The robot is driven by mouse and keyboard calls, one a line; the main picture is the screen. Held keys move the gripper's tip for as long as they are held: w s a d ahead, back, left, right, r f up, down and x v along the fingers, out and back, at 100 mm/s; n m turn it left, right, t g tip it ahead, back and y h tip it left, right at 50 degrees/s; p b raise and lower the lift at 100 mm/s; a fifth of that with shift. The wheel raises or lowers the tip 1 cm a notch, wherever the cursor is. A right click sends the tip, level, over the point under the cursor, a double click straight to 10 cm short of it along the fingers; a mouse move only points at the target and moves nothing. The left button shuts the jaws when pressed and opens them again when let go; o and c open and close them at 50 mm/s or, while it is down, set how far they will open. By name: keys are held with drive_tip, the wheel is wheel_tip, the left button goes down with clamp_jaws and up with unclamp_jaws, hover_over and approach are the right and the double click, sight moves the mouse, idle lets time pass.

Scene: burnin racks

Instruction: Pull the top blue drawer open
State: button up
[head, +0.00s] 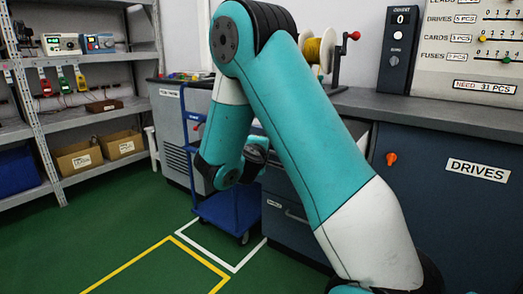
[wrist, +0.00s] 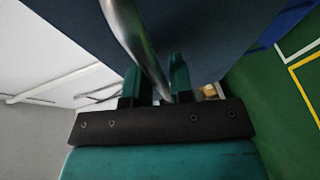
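In the wrist view a curved metal handle (wrist: 133,35) runs from the top edge down between the two teal fingers of my gripper (wrist: 155,80). The fingers stand close together on either side of it. The dark blue drawer front (wrist: 215,35) fills the space behind the handle. In the head view my own arm covers the gripper's fingers and most of the drawer column. A lower blue drawer (head: 285,215) with a bar handle shows below the arm. How far the top drawer stands out is hard to tell.
A blue trolley (head: 222,212) stands just left of the drawers, on green floor with white and yellow lines. A blue cabinet marked DRIVES (head: 440,215) is at the right. A grey counter (head: 440,115) runs above. A shelf rack (head: 100,85) is at the left. Open floor lies front left.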

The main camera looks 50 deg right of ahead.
drive_tip(key=shift+o, duration=1)
drive_tip(key=shift+a, duration=0.25)
drive_tip(key=b+v, duration=0.4)
drive_tip(key=v, duration=1.3)
drive_tip(key=shift+b, duration=0.35)
drive_tip(key=shift+f, duration=0.1)
